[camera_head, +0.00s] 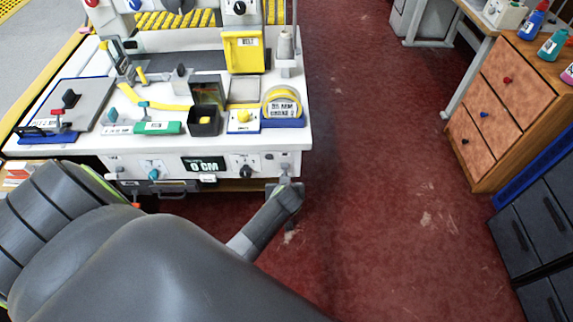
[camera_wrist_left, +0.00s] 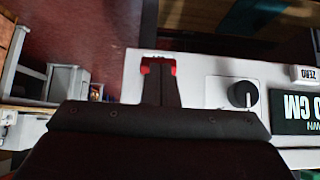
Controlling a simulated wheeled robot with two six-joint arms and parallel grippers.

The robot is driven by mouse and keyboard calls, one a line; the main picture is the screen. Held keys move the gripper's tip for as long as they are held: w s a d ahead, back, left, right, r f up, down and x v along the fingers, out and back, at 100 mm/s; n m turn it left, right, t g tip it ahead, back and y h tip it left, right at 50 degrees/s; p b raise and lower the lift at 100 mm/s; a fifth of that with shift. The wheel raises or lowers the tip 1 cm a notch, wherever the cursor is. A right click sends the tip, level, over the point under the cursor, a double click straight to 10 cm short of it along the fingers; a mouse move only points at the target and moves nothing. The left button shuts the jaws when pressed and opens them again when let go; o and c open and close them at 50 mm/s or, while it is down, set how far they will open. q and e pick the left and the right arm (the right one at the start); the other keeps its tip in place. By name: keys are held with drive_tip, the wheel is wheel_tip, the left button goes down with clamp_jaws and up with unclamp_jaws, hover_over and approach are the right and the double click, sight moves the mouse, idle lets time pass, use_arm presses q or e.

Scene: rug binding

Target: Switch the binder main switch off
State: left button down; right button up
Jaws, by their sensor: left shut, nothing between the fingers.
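The binder's white front panel (camera_head: 225,176) carries a dark display reading 0 CM (camera_head: 205,164), a black knob (camera_head: 246,166) and small fittings at its right end (camera_head: 284,167). My left gripper (camera_head: 288,190) is just in front of that right end. In the left wrist view its fingers (camera_wrist_left: 160,72) are shut and empty, pointing at the panel beside the black knob (camera_wrist_left: 242,95). Red parts (camera_wrist_left: 146,67) show on both sides of the fingertips, with a small label behind. I cannot tell whether the fingers touch the switch, which they largely hide. My right gripper is not seen.
The binder top holds a black cup (camera_head: 204,121), a yellow tape roll (camera_head: 283,101) and a yellow box (camera_head: 244,51). A teal knob (camera_head: 153,174) is on the panel's left. Red floor (camera_head: 390,200) is clear to the right, up to a wooden drawer cabinet (camera_head: 510,95).

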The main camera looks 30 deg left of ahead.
use_arm(q)
drive_tip(key=shift+f, duration=0.3)
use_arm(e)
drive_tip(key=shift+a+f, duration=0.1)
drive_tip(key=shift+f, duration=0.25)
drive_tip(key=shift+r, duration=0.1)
